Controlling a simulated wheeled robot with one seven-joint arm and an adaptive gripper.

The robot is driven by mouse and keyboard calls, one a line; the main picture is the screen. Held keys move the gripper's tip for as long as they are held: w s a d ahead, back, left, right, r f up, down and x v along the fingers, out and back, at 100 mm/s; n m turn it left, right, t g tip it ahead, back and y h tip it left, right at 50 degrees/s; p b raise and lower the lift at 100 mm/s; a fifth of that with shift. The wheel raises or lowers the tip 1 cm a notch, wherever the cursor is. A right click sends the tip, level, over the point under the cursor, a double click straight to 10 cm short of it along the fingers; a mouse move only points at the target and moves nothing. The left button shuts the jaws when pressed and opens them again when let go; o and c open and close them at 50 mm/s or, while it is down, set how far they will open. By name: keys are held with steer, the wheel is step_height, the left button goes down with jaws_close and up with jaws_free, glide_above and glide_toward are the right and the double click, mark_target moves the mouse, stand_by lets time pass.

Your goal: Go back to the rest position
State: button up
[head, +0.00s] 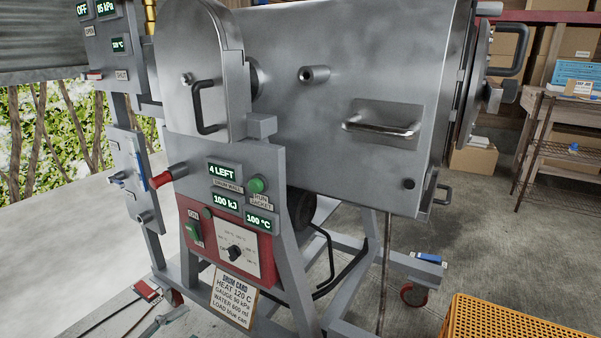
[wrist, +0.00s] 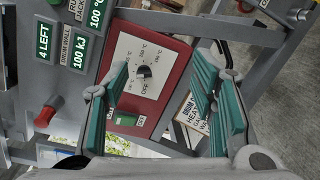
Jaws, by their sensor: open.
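My gripper (wrist: 165,88) shows in the wrist view with its green-padded fingers spread apart and nothing between them. It faces the red control panel (wrist: 172,60) of the drum machine, with the black dial knob (wrist: 144,71) seen between the fingers. I cannot tell how far the fingers are from the panel, but no contact shows. In the head view my gripper and arm do not show. There the large grey steel drum (head: 330,60) stands on its frame, with the red panel (head: 207,257) and dial (head: 235,253) below it. The displays read 4 LEFT, 100 kJ and 100 °C.
A red-handled lever (head: 165,178) sticks out left of the panel. A drum card (head: 235,289) hangs below it. A yellow crate (head: 520,325) stands at the lower right, near a caster (head: 414,295). A bench (head: 560,140) and boxes stand behind. Open floor lies at the left.

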steer(key=w+d+r+m+g+h, duration=0.1)
steer(key=w+d+r+m+g, duration=0.15)
steer(key=d+r+g, duration=0.4)
steer(key=w+d+r+m+g, duration=0.2)
steer(key=d+r+m, duration=0.15)
steer(key=d, duration=0.65)
steer(key=s+d+r+m+g+y, duration=0.1)
steer(key=s+d+r+g, duration=0.15)
steer(key=d, duration=0.45)
steer(key=s+d+r+m+g+y, duration=0.1)
steer(key=s+d+r+m+g, duration=0.1)
steer(key=d+r, duration=0.3)
steer(key=s+d+r+m+g+y, duration=0.3)
steer(key=s+d+y, duration=0.2)
steer(key=s+d, duration=0.65)
steer(key=s+d+f+m+t+y, duration=0.1)
steer(key=s+m+y, duration=0.1)
steer(key=s, duration=0.5)
steer(key=s+f+m+t+y, duration=0.1)
steer(key=s+m+t+y, duration=0.15)
steer(key=s, duration=0.35)
step_height(320, 180, up, 32)
steer(key=n+t+p, duration=0.1)
steer(key=t+p, duration=0.2)
steer(key=p, duration=2.7)
steer(key=shift+d, duration=0.4)
